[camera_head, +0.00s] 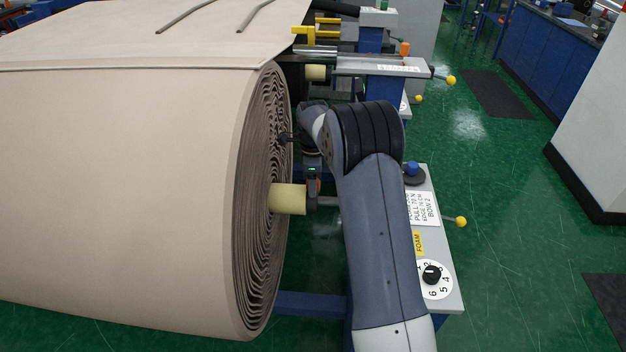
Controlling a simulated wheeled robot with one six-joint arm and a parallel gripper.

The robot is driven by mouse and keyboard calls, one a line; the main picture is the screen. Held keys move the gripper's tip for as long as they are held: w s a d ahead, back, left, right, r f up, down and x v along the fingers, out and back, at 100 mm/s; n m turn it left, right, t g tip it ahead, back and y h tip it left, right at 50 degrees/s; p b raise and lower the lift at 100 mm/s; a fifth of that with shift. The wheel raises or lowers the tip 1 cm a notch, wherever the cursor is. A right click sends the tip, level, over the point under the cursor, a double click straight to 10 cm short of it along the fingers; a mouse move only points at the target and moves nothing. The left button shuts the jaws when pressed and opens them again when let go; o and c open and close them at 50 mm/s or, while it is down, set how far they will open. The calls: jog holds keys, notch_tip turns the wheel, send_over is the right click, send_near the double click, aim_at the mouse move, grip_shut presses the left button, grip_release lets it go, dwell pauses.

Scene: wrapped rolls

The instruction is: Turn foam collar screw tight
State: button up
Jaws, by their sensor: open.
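A large beige foam roll (120,190) fills the left side, its spiral end facing right. A pale yellow core (287,198) sticks out of that end. A dark collar (313,198) sits around the shaft (328,202) just right of the core. A small orange-red part shows at the collar's right side; I cannot tell whether it is the screw. My gripper (312,174) is small and dark, just above the collar and partly behind my arm. It is open. I cannot tell whether its fingers touch the screw, or how tight the screw is.
A grey stand with a FOAM label (418,242), a numbered dial (434,279), a blue button (411,168) and a yellow-knobbed lever (460,221) stands right of my arm. A second shaft station (380,66) is behind.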

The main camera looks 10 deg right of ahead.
notch_tip(320, 180, up, 11)
jog(key=b, duration=0.1)
dwell(0.5)
jog(key=shift+f, duration=0.15)
notch_tip(320, 180, down, 11)
jog(key=shift+p, duration=0.55)
dwell(0.4)
